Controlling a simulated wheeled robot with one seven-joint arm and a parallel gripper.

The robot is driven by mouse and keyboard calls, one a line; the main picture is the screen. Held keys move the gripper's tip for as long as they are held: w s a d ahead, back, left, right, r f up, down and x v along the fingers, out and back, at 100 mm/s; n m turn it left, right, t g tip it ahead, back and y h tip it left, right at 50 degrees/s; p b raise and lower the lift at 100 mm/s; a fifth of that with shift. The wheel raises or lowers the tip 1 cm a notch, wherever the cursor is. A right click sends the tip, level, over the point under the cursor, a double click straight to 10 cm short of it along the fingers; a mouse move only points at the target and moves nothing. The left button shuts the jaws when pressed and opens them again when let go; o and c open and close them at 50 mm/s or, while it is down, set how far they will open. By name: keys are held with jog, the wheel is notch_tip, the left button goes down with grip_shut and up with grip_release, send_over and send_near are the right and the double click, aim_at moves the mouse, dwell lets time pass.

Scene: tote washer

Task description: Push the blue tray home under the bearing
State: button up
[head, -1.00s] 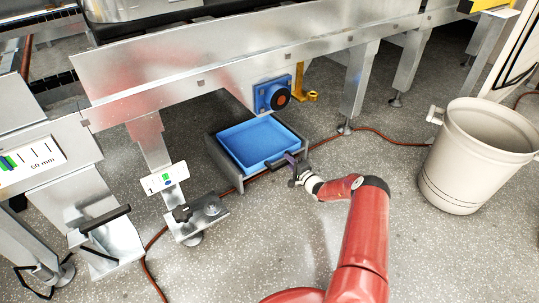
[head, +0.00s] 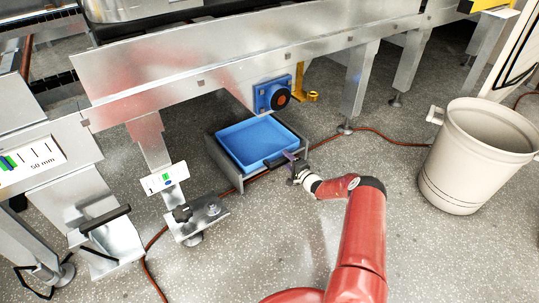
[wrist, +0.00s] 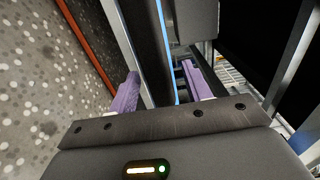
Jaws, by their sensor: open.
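The blue tray (head: 258,141) lies in a grey frame (head: 237,178) on the floor, below and in front of the bearing (head: 279,97), a dark round face with an orange-red centre in a blue housing. The tray's far part is close to the machine's lower edge. My gripper (head: 292,158) is at the tray's near right edge. In the wrist view my gripper (wrist: 160,70) has its two purple fingers apart, with a dark wall and a thin blue strip of the tray (wrist: 164,42) showing between them. I cannot tell whether a finger touches the tray.
A yellow bracket (head: 306,84) hangs right of the bearing. A machine leg (head: 358,84) stands behind my gripper. A red-brown cable (head: 385,138) crosses the floor. A cream bin (head: 466,165) stands at right. A steel foot plate (head: 199,222) is at left.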

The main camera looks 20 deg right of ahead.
dwell(0.5)
jog(key=shift+s, duration=0.1)
jog(key=shift+s+d+r+p, duration=0.1)
jog(key=shift+s+p, duration=0.1)
jog(key=shift+p, duration=0.15)
jog(key=p+v, duration=0.5)
jog(key=v, duration=0.3)
dwell(1.2)
jog(key=shift+s+d, duration=0.1)
jog(key=shift+s, duration=0.1)
